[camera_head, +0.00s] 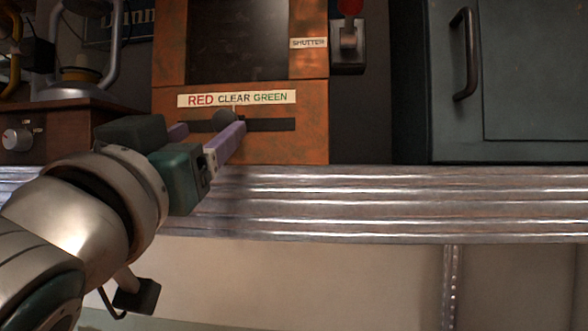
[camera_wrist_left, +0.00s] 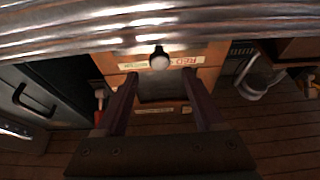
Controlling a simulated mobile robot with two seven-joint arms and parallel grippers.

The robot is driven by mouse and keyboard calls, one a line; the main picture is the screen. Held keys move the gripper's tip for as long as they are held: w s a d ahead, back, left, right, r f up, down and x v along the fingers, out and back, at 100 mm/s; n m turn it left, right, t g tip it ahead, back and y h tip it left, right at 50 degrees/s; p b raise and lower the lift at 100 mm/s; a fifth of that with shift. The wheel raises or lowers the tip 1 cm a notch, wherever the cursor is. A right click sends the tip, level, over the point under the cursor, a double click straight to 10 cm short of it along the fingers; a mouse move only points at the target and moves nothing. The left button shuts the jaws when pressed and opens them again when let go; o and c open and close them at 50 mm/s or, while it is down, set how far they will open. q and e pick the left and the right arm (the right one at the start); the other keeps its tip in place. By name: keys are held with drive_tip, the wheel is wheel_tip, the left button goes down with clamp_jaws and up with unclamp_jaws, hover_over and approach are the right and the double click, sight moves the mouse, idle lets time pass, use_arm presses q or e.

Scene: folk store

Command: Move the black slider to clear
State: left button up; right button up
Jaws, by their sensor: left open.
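A white label (camera_head: 237,98) above the slot reads RED, CLEAR, GREEN from left to right. My left gripper (camera_head: 209,128) is open at the panel, with its purple fingers to either side of the knob. In the left wrist view, which is upside down, the knob (camera_wrist_left: 159,61) shows between and just beyond the fingertips (camera_wrist_left: 159,75). I cannot tell whether a finger touches it. My right gripper is not in view.
A ribbed metal ledge (camera_head: 400,205) runs below the panel. A red-knobbed lever (camera_head: 348,35) stands to the right, beside a SHUTTER label (camera_head: 309,43). A dark cabinet door (camera_head: 530,70) is farther right. A wooden box with a dial (camera_head: 17,138) is on the left.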

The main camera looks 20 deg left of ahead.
use_arm(q)
drive_tip(key=b+v, duration=0.1)
drive_tip(key=v, duration=0.2)
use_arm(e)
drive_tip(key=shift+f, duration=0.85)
use_arm(q)
drive_tip(key=shift+w, duration=0.1)
drive_tip(key=f+g+p, duration=0.1)
drive_tip(key=f+g, duration=0.1)
drive_tip(key=f+g+h+p, duration=0.1)
drive_tip(key=f+g+p, duration=0.1)
drive_tip(key=f, duration=0.1)
drive_tip(key=s+a+f+g+p, duration=0.1)
drive_tip(key=f+g+p, duration=0.1)
drive_tip(key=f, duration=0.1)
drive_tip(key=shift+f+m, duration=0.15)
drive_tip(key=shift+m, duration=0.15)
drive_tip(key=s+d+f+m+g+h+p, duration=0.2)
drive_tip(key=s+f+g, duration=0.4)
drive_tip(key=s, duration=0.3)
drive_tip(key=s+d+f+m+g+h+p, duration=0.2)
drive_tip(key=s+f+g+p, duration=0.2)
drive_tip(key=s+f, duration=0.5)
drive_tip(key=shift+s+g, duration=0.45)
drive_tip(key=shift+g, duration=0.75)
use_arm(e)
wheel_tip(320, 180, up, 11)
